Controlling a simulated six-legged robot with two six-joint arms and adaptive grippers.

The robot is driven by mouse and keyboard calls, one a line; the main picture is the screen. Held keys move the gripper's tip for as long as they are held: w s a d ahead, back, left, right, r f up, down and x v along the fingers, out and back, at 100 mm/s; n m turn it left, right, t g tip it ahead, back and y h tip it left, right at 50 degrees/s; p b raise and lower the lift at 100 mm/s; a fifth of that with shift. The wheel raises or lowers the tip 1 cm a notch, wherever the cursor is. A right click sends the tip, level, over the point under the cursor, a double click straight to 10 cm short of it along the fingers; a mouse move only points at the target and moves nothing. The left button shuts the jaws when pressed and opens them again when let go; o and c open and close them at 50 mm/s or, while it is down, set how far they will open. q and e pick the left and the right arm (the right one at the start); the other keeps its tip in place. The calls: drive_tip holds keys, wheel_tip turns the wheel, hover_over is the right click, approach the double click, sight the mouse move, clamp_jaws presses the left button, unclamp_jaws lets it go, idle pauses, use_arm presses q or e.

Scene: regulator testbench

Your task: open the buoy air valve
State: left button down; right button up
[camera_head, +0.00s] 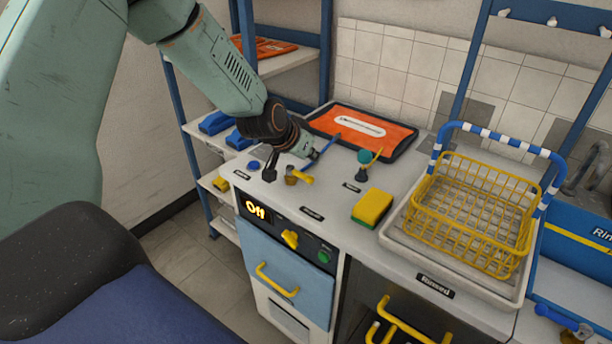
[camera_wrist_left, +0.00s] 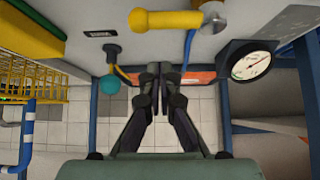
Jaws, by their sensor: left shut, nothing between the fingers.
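A yellow-handled valve (camera_head: 300,178) with a brass body stands on the counter. In the left wrist view, the yellow handle (camera_wrist_left: 165,21) lies across the top, with a metal end at its right. The small labels are too small to read, so I cannot confirm which one names the buoy air valve. My left gripper (camera_head: 312,155) is just behind the yellow handle in the head view, apart from it as far as I can tell. In the left wrist view the left gripper (camera_wrist_left: 159,84) has its dark fingers together, with nothing between them. My right gripper is not in view.
A teal knob (camera_head: 365,157) stands right of the valve, with a yellow-green sponge (camera_head: 373,208) and yellow wire basket (camera_head: 470,215) beyond. An orange case (camera_head: 362,130) lies behind. A round gauge (camera_wrist_left: 249,64) shows in the wrist view.

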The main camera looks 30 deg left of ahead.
sight(301, 175)
use_arm(q)
drive_tip(key=shift+a+b+x, duration=0.2)
drive_tip(key=shift+b+x, duration=0.4)
drive_tip(key=shift+x, duration=0.55)
drive_tip(key=shift+f, duration=0.35)
drive_tip(key=s+p, duration=0.2)
drive_tip(key=shift+s+d+r, duration=0.15)
drive_tip(key=shift+s+r, duration=0.05)
drive_tip(key=shift+s, duration=0.2)
drive_tip(key=shift+s+a+f, duration=0.2)
drive_tip(key=shift+s+a, duration=0.05)
drive_tip(key=shift+s, duration=0.3)
drive_tip(key=shift+f, duration=0.1)
drive_tip(key=shift+d, duration=0.2)
drive_tip(key=shift+s+a, duration=0.1)
drive_tip(key=shift+p, duration=0.3)
